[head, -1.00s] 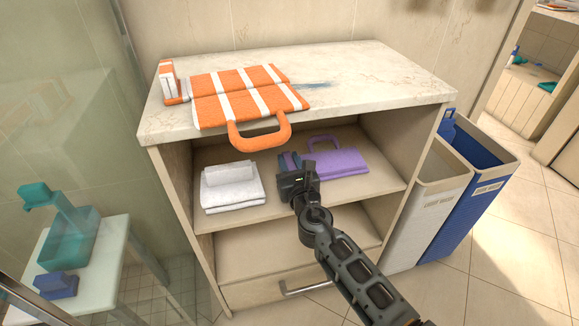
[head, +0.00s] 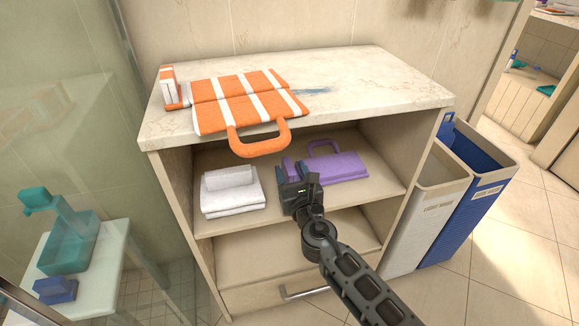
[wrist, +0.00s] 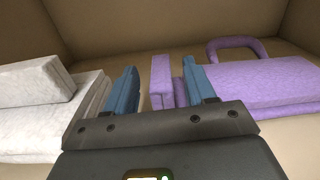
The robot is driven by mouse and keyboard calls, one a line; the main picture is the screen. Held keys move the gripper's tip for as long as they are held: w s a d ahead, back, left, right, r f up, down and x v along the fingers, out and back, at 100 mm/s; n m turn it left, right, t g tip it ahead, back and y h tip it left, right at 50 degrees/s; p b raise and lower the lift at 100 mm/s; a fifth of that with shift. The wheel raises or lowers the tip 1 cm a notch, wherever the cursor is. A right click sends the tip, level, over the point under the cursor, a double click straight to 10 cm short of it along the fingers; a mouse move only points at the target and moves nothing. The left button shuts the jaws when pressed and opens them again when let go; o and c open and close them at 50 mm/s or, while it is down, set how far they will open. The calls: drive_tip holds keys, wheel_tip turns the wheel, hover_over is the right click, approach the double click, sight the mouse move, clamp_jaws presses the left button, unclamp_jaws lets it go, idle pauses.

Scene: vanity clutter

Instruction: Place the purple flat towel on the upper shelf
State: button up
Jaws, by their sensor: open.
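The purple flat towel (head: 337,168) lies folded on the shelf inside the cabinet, under the top, with a loop handle at its back. It also shows in the wrist view (wrist: 265,82), right of my fingers. A narrow upright purple end piece (wrist: 162,80) stands at its left. My gripper (head: 292,172) is open at the shelf's front, pointing inward. In the wrist view, its blue fingers (wrist: 160,90) appear on either side of the upright piece; I cannot tell how deep they reach around it. The right finger partly hides the towel's left edge.
A folded white towel (head: 232,195) lies close left of my gripper on the same shelf. An orange striped towel (head: 245,98) lies on the cabinet top (head: 375,80), its handle hanging over the front edge. The top's right side is clear. Bins (head: 475,180) stand at right.

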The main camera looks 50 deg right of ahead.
drive_tip(key=v, duration=0.9)
drive_tip(key=shift+s+a, duration=0.2)
drive_tip(key=shift+s, duration=0.1)
drive_tip(key=s+a+f+m+g+y, duration=0.1)
drive_tip(key=s+a+f+m+y, duration=0.15)
drive_tip(key=s+a+m, duration=0.45)
drive_tip(key=s+a+f+m+y, duration=0.1)
drive_tip(key=s+a+m+y, duration=0.25)
drive_tip(key=s, duration=0.55)
drive_tip(key=s+a+r+m+y, duration=0.2)
drive_tip(key=s+r+m, duration=0.4)
drive_tip(key=m, duration=0.3)
drive_tip(key=s+a+r+m+y, duration=0.2)
drive_tip(key=s+a+r+m, duration=0.2)
drive_tip(key=s+r+m, duration=0.3)
drive_tip(key=r+m, duration=0.1)
drive_tip(key=m, duration=0.2)
drive_tip(key=shift+a+r+t, duration=0.15)
drive_tip(key=shift+r+t, duration=0.05)
drive_tip(key=shift+t, duration=0.2)
